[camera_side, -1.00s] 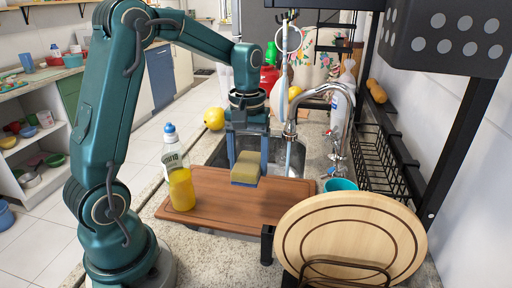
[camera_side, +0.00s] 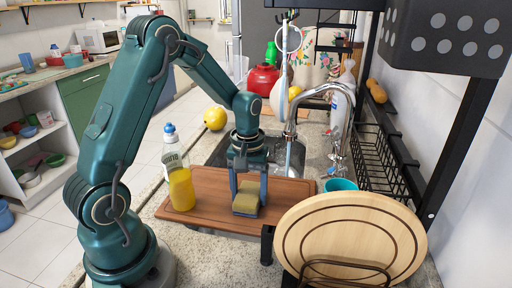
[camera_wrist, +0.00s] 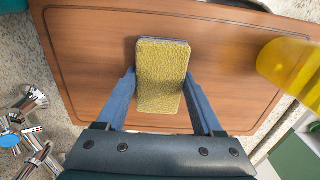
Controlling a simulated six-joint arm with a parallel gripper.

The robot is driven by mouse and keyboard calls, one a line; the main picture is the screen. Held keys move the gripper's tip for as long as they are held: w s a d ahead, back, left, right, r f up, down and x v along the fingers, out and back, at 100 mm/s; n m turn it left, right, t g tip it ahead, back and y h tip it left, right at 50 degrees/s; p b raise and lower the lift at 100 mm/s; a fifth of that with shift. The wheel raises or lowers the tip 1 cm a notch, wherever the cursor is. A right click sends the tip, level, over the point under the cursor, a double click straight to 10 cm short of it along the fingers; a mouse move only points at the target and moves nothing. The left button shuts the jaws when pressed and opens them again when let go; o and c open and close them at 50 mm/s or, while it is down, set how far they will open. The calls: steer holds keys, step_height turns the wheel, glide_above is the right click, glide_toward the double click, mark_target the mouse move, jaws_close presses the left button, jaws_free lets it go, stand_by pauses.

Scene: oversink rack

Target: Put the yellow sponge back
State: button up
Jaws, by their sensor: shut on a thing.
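The yellow sponge (camera_side: 247,196) has a blue-grey underside. It is at the wooden cutting board (camera_side: 212,186), right of its middle in the side view; I cannot tell whether it touches the board. My gripper (camera_side: 248,190) points down and is shut on the sponge, one blue finger at each side. In the wrist view the sponge (camera_wrist: 162,78) lies between the fingers of my gripper (camera_wrist: 165,95), over the board (camera_wrist: 80,45).
A dish-soap bottle with yellow liquid (camera_side: 180,180) stands on the board left of the sponge. The sink and tap (camera_side: 300,112) lie behind. A teal cup (camera_side: 340,184) and round wooden plate (camera_side: 352,238) are to the right, before a black wire rack (camera_side: 375,165).

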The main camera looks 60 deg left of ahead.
mark_target(249, 193)
steer(key=o, duration=1.2)
step_height(249, 193, up, 11)
steer(key=shift+s+d+r+m+t, duration=0.5)
steer(key=shift+s+d+m+t, duration=0.45)
steer(key=shift+s+d+m, duration=0.85)
steer(key=shift+s+d+r+m+t, duration=0.55)
steer(key=shift+s+d+m+t, duration=0.6)
steer(key=shift+s, duration=0.95)
steer(key=shift+s+d+r+m+t, duration=0.5)
steer(key=shift+s+d+m+t, duration=0.2)
steer(key=shift+s+d+m, duration=1.1)
steer(key=shift+s+d+n, duration=0.15)
steer(key=shift+d+n, duration=0.05)
steer(key=shift+n, duration=0.05)
